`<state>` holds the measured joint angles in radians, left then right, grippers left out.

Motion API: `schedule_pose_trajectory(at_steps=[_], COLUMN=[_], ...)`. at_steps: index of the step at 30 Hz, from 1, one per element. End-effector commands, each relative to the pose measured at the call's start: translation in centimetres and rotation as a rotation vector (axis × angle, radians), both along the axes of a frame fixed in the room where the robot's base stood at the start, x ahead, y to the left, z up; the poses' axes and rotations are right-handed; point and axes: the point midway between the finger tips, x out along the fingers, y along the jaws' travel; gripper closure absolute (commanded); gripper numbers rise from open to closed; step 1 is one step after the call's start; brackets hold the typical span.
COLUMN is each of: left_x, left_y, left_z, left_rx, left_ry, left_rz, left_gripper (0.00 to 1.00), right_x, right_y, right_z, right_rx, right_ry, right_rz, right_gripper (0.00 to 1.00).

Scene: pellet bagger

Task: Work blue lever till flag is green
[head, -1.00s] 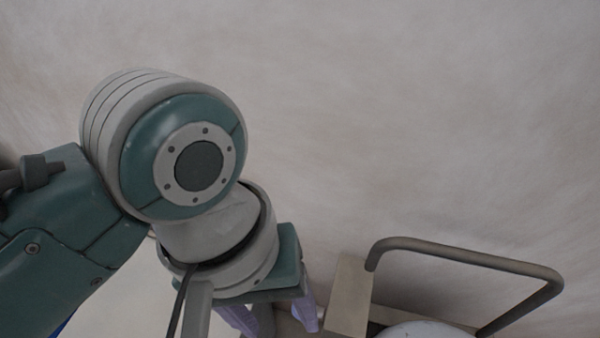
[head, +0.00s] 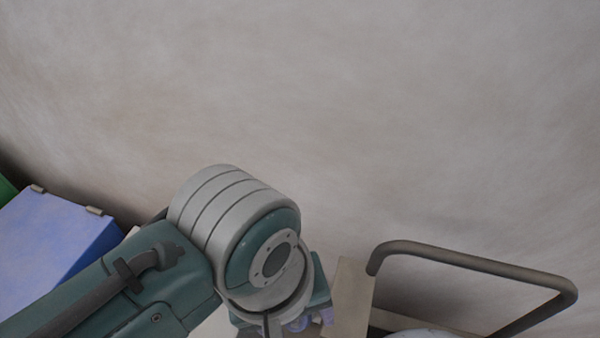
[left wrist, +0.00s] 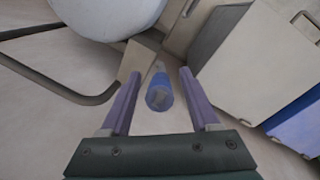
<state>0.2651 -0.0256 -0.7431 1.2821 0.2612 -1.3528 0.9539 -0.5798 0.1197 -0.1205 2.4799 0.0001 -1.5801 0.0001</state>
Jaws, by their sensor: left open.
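The blue lever (left wrist: 159,95) shows in the left wrist view as a short blue cylinder with a grey end, seen nearly end-on. My left gripper (left wrist: 158,72) is open, with one purple finger on each side of the lever and a visible gap on both sides in the picture. I cannot tell how far the lever lies below the fingertips. In the head view my left gripper (head: 303,324) is mostly hidden behind my own wrist at the bottom edge. No flag shows in either view. My right gripper is out of view.
A bent grey rail (head: 470,258) stands right of my wrist, beside a beige post (head: 350,297) and a white rounded vessel (left wrist: 105,15). A blue box (head: 50,245) lies at the left. A beige cabinet (left wrist: 260,65) shows in the left wrist view.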

Motion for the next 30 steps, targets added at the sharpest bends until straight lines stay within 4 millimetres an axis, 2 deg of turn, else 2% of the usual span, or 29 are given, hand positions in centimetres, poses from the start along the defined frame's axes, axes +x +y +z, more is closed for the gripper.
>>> schedule_pose_trajectory(at_steps=[3,11,27,30], left_x=[0.02,0.04,0.02,0.02], left_y=[-0.12,-0.14,-0.13,-0.13], left_z=[-0.62,-0.62,-0.62,-0.61], left_rx=[-0.001,-0.001,-0.001,-0.001], left_ry=[0.000,0.000,0.000,0.000], left_rz=[0.000,0.000,0.000,0.000], left_gripper=[0.38,0.39,1.00,1.00], right_x=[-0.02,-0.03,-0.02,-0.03], right_y=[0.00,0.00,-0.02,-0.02], right_z=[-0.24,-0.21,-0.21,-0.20], right_rx=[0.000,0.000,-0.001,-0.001], right_ry=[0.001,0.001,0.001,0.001], right_rz=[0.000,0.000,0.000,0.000], right_gripper=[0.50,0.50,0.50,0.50])
